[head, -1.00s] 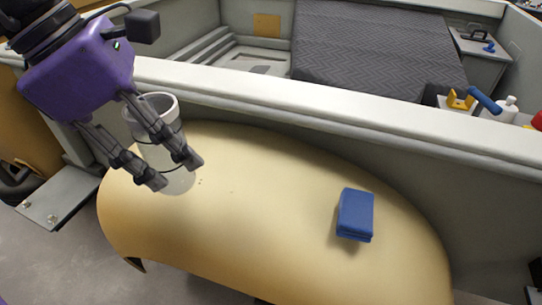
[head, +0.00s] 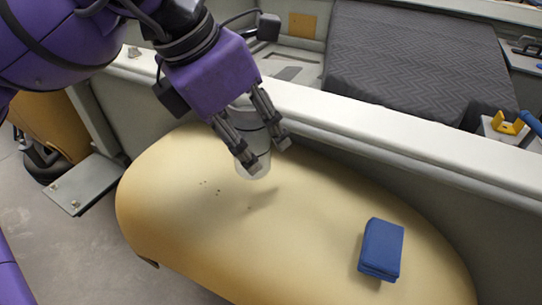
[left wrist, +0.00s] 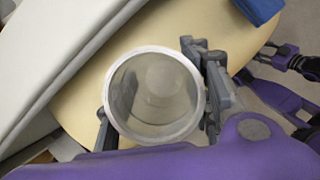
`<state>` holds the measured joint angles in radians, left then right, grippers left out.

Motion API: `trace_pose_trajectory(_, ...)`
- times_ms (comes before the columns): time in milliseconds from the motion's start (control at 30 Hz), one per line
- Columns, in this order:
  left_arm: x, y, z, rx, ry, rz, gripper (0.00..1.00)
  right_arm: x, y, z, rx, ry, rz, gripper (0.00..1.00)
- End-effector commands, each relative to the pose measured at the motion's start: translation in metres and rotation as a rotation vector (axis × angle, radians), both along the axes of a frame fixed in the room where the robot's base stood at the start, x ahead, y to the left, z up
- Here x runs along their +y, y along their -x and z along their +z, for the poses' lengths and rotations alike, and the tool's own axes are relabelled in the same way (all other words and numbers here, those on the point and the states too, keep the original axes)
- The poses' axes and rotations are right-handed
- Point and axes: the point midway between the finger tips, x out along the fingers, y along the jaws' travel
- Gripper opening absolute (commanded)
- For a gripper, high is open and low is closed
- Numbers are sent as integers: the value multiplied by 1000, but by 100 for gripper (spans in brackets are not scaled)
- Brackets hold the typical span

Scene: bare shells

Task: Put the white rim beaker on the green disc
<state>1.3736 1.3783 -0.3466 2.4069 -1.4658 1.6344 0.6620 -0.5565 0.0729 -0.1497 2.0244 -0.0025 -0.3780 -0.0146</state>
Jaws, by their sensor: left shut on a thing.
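The white rim beaker (head: 254,168), clear-grey with a white rim, is between the fingers of my left gripper (head: 266,153). That gripper is shut on it and holds it roughly upright, apparently above the curved yellow surface, with a shadow to its lower right. In the left wrist view the beaker (left wrist: 152,105) is seen from above, its round mouth open and no contents evident, with a finger on either side. The green disc shows in neither view. A dark gripper (left wrist: 294,62), seemingly my right one, is partly visible at the wrist view's right edge; its opening is unclear.
Beyond are a dark ribbed panel (head: 410,60) and a yellow item (head: 507,123). The yellow surface between beaker and block is clear.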

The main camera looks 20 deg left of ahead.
Motion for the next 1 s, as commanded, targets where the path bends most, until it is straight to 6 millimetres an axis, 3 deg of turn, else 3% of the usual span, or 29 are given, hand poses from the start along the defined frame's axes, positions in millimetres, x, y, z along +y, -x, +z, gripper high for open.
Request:
trace_pose_trajectory(100,-8,-15,-25,7,-1,-2,18,1,-1,-1,-2,-1,2,40)
trace_pose_trajectory(433,-19,-36,-54,6,-1,0,18,1,-3,-1,-4,-2,3,40)
trace_pose_trajectory(600,-19,-37,-79,5,-3,1,18,1,-3,-2,-4,-1,4,40)
trace_pose_trajectory(1000,-19,-38,-87,2,-1,0,18,2,-5,-1,-7,-2,4,40)
